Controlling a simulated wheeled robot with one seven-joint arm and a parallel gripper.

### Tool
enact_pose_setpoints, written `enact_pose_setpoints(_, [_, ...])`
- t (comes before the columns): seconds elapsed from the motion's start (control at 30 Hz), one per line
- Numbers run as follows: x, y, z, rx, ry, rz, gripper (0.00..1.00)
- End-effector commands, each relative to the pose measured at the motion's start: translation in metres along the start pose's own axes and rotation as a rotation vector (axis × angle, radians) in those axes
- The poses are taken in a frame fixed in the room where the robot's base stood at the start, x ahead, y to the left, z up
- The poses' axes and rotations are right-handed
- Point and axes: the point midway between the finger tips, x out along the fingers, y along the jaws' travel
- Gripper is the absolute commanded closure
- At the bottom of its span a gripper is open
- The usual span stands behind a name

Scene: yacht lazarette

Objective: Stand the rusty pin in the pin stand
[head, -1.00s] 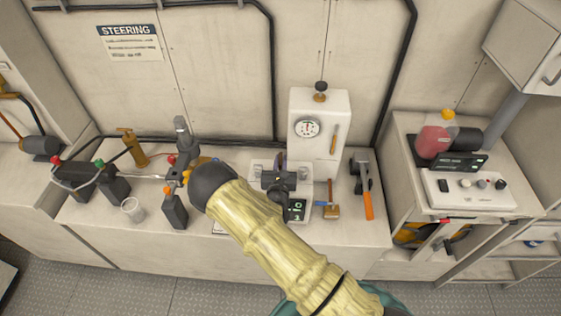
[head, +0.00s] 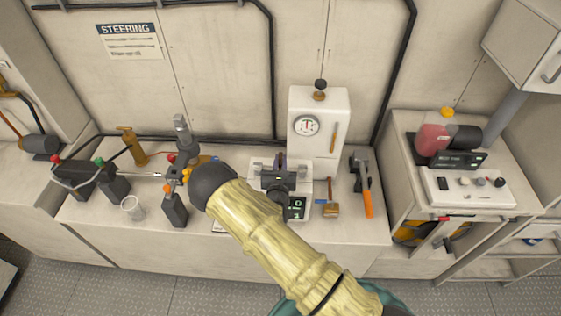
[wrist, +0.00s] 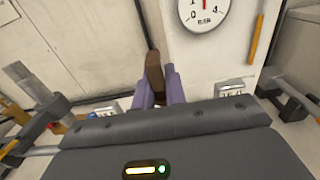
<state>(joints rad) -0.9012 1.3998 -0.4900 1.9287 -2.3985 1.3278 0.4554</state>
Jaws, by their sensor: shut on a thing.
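My gripper (head: 280,165) is over the counter, in front of the white gauge cabinet. In the wrist view its two purple fingers (wrist: 159,88) are shut on a brown, rust-coloured pin (wrist: 154,66). The pin sticks out beyond the fingertips, and its lower part is hidden between them. I cannot tell whether the pin touches anything.
The white gauge cabinet (head: 319,110) stands right behind the gripper. A mallet (head: 331,209) and an orange-handled hammer (head: 367,200) lie to the right.

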Motion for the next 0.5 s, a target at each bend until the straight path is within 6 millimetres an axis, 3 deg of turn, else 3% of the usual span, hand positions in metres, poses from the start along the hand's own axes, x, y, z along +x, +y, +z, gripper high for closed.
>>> enact_pose_setpoints(0.5, [0.0021, 0.0010, -0.0045, 0.000, 0.000, 0.000, 1.00])
